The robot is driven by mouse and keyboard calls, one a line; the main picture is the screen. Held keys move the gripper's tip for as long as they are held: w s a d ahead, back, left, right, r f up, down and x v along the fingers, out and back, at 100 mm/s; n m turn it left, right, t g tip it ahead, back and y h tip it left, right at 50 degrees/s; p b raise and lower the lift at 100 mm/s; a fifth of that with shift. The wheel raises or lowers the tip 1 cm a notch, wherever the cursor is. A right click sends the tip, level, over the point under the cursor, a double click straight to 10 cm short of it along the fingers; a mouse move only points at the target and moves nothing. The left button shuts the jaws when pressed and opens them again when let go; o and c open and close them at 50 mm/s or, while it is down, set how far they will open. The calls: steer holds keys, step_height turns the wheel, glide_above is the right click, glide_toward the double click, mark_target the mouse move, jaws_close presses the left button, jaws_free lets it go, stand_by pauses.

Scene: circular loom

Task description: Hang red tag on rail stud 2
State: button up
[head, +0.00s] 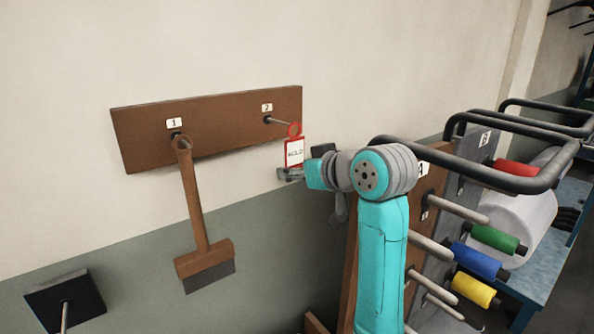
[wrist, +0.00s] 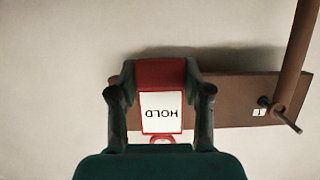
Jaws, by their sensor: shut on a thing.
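The red tag (head: 294,152) has a white face reading HOLD and a red ring at its top. My gripper (head: 290,174) is shut on the lower end of the tag and holds it upright, ring up. In the wrist view the tag (wrist: 161,110) sits between the two fingers (wrist: 160,92), its lettering upside down. Stud 2 (head: 280,121) sticks out of the brown rail (head: 225,122) under the label 2. The ring is at the tip of stud 2 in the head view; I cannot tell whether the stud passes through it. Stud 2 is hidden in the wrist view.
A brush (head: 196,215) with a wooden handle hangs on stud 1 at the rail's left. A black block with a peg (head: 65,300) is at lower left. At right stand a pegged board with coloured spools (head: 477,260) and dark bent bars (head: 470,170).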

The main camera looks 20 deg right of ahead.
steer(key=shift+w+a, duration=0.2)
steer(key=shift+w, duration=0.4)
steer(key=shift+w+a, duration=0.2)
steer(key=shift+w, duration=0.35)
steer(key=shift+w, duration=0.2)
stand_by(0.3)
steer(key=shift+f, duration=0.25)
steer(key=o, duration=1.4)
steer(key=shift+c, duration=0.2)
steer(key=shift+s, duration=0.1)
steer(key=v, duration=0.8)
steer(key=shift+s+d+f, duration=0.15)
steer(key=shift+s, duration=0.35)
